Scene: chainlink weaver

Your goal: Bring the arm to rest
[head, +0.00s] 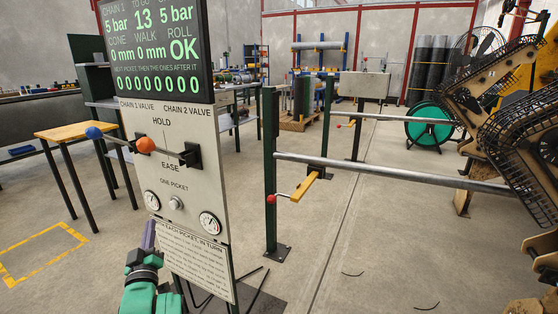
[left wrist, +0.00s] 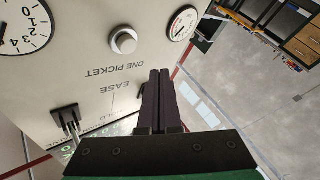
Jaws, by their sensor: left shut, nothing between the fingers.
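My left gripper (head: 149,234) is low in the head view, in front of the lower left part of the control panel (head: 143,122). Its dark fingers are together and hold nothing. In the left wrist view the shut fingers (left wrist: 160,85) point up past the panel face, which appears upside down. The panel's round button (left wrist: 124,41) is ahead and to the left of the fingertips; I see no contact with it. My right gripper is not in view.
Valve levers with a blue ball (head: 93,132) and an orange ball (head: 145,145) stick out from the panel above the gripper. A screen (head: 155,55) tops the panel. A wooden-topped table (head: 75,128) stands left. Rails (head: 390,174) and a tracked machine (head: 510,95) occupy the right.

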